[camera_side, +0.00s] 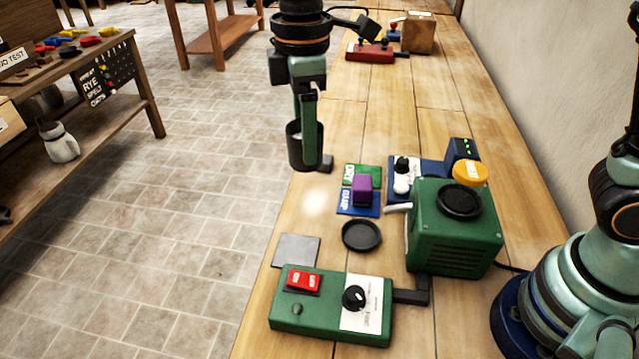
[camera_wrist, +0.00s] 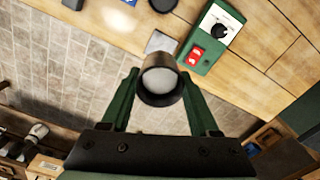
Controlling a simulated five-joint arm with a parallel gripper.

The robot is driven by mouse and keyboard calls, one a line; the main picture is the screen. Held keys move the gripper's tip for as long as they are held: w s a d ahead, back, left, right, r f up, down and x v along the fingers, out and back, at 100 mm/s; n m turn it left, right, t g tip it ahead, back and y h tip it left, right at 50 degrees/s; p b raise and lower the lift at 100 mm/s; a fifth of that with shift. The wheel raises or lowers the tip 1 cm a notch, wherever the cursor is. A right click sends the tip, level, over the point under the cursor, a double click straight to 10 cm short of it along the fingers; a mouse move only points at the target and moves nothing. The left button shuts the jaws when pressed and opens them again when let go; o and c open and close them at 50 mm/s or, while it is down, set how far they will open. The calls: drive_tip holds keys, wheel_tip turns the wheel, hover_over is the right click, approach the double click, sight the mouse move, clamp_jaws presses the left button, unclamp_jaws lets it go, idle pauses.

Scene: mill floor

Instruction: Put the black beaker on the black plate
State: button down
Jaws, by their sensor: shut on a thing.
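The black beaker (camera_side: 295,150) is upright in my gripper (camera_side: 311,158), held in the air over the bench's left edge. In the wrist view, the beaker (camera_wrist: 161,99) sits between the two green fingers of my gripper (camera_wrist: 160,90), and its inside looks pale grey. The black plate (camera_side: 361,236) is a small round dish lying flat on the bench, to the right of and nearer the camera than the beaker. Nothing lies on the plate. A dark round shape at the top of the wrist view looks like the plate (camera_wrist: 163,4).
A purple block (camera_side: 362,188) stands on green and blue cards. A green machine (camera_side: 455,245) with a black disc on top is right of the plate. A green control box (camera_side: 330,320) with red switches and a grey square pad (camera_side: 296,250) are at the front.

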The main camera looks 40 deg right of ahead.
drive_tip(key=shift+w+a+f, duration=0.1)
drive_tip(key=shift+w+a, duration=0.05)
drive_tip(key=shift+a, duration=0.45)
drive_tip(key=shift+w+a+f, duration=0.1)
drive_tip(key=shift+a, duration=0.45)
wheel_tip(320, 180, down, 20)
drive_tip(key=shift+a+r, duration=0.1)
drive_tip(key=shift+r, duration=0.05)
drive_tip(key=shift+c, duration=0.6)
unclamp_jaws()
drive_tip(key=shift+f, duration=0.2)
